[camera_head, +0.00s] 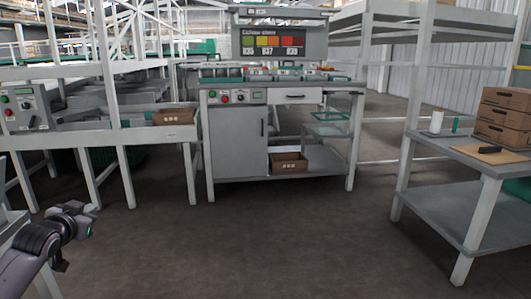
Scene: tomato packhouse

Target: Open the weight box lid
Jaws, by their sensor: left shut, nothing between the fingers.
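I cannot make out a weight box or its lid for certain in the head view. A grey workbench (240,150) with a control panel, a drawer and a cupboard door stands ahead in the middle, well beyond my arm. Small trays and containers on its top are too small to tell apart. My left gripper (86,213) is at the lower left over the floor, apart from the bench. It is shut and holds nothing. My right gripper is out of view.
A side table (460,153) at the right holds stacked cartons (503,117), a white roll (436,122) and a brown board. Another carton (288,162) sits on the bench's lower shelf. A conveyor frame (125,134) stands at the left. The floor ahead is clear.

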